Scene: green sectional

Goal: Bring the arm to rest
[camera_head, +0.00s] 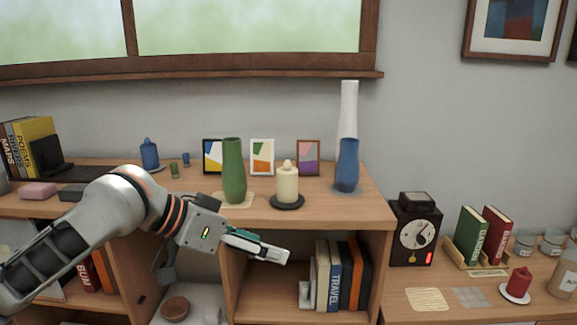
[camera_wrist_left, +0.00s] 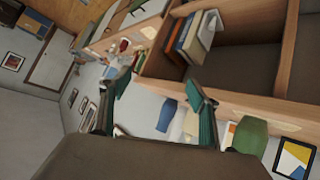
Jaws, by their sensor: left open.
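My left arm (camera_head: 100,215) reaches in from the left in the head view, in front of the wooden shelf unit (camera_head: 385,215). My left gripper (camera_head: 262,248) is in front of the shelf's upper edge, below the green vase and the cream candle. In the left wrist view the two fingers of the gripper (camera_wrist_left: 157,95) stand apart with nothing held between them. My right arm and gripper are not in view.
A green vase (camera_head: 234,170), a cream candle (camera_head: 287,184) on a dark dish, and a blue vase (camera_head: 347,166) stand on the shelf top. Books (camera_head: 334,275) stand in the compartment below. A black clock (camera_head: 415,230) stands to the right.

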